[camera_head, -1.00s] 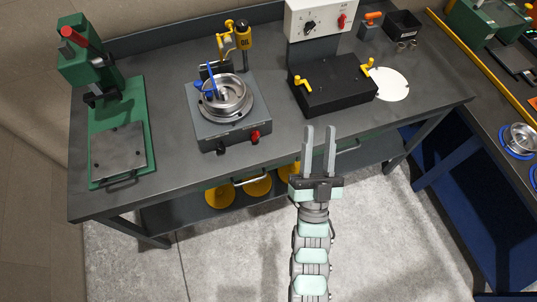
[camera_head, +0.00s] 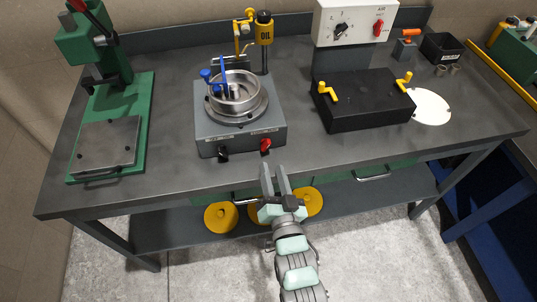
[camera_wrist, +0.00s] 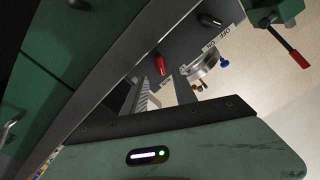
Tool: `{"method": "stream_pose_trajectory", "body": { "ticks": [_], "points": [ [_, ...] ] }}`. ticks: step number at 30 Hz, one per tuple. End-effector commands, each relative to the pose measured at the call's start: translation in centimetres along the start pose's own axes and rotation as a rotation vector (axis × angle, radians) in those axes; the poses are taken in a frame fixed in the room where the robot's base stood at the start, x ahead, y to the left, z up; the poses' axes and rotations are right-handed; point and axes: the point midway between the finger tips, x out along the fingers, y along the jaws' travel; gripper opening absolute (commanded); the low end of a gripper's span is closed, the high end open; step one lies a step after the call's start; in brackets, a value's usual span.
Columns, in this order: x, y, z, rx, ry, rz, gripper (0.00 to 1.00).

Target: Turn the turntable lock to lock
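The turntable unit (camera_head: 237,137) is a grey box on the bench with a round metal bowl (camera_head: 236,93) on top and blue-handled parts (camera_head: 223,76) at its left side. Its front face has a black knob (camera_head: 222,154) at left and a red knob (camera_head: 265,145) at right. I cannot tell which one is the turntable lock. My gripper (camera_head: 274,166) is open and empty, in front of the unit and below the red knob in the head view. In the wrist view, the red knob (camera_wrist: 160,66) shows beyond the fingers, apart from them; the black knob (camera_wrist: 210,20) is farther up.
A green press (camera_head: 126,105) stands left of the unit. A yellow oil dispenser (camera_head: 263,30) is behind it. A black box with yellow handles (camera_head: 365,100) is at right. The bench's front strip is clear; yellow discs (camera_head: 220,216) lie on the shelf below.

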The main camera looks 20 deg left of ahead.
Motion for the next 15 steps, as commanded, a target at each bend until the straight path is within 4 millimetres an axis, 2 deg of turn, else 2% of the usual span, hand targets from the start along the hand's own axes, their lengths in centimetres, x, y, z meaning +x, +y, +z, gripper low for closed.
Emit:
{"method": "stream_pose_trajectory", "body": {
  "ticks": [1, 6, 10, 15],
  "points": [
    [1.3, -0.1, 0.0, 0.002, 0.005, -0.007, 0.34],
    [4.3, -0.2, 0.0, 0.001, 0.003, -0.007, 0.34],
    [5.8, 0.0, 0.1, 0.001, 0.002, -0.003, 0.34],
    [6.7, -0.1, 0.0, 0.0, 0.003, -0.002, 0.34]
  ]
}}
